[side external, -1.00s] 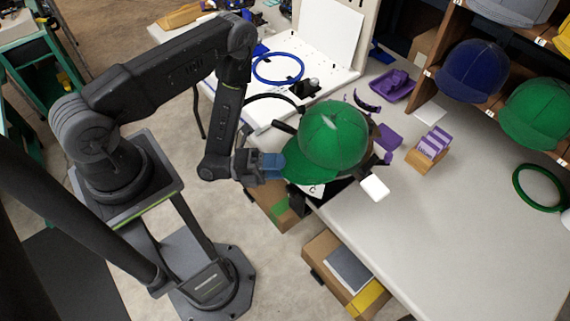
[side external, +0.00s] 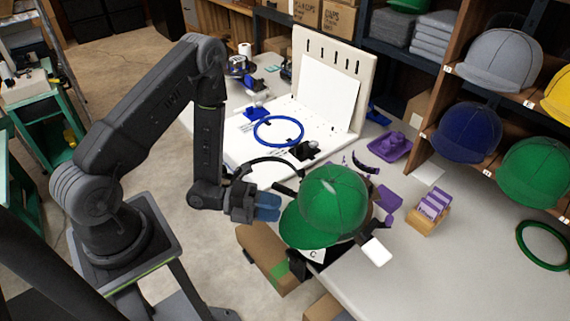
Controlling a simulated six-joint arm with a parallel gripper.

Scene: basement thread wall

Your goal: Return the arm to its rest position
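My gripper (side external: 267,207), with blue fingertips, is at the end of my bent arm, left of the green cap (side external: 334,200). Its fingertips are close to the cap's brim. Whether they touch it, and how far they are apart, I cannot tell from this angle. I see nothing hanging from the fingers. The cap sits on a dark holder at the table's near left edge, its brim pointing left and toward the camera. The holder is mostly hidden under the cap.
A white board fixture with a blue hoop (side external: 279,131) stands behind the gripper. Purple parts (side external: 390,146) and a wooden block with purple cards (side external: 428,213) lie on the table (side external: 465,265). A cardboard box (side external: 266,258) is below the gripper. Shelves with caps (side external: 467,131) stand at right.

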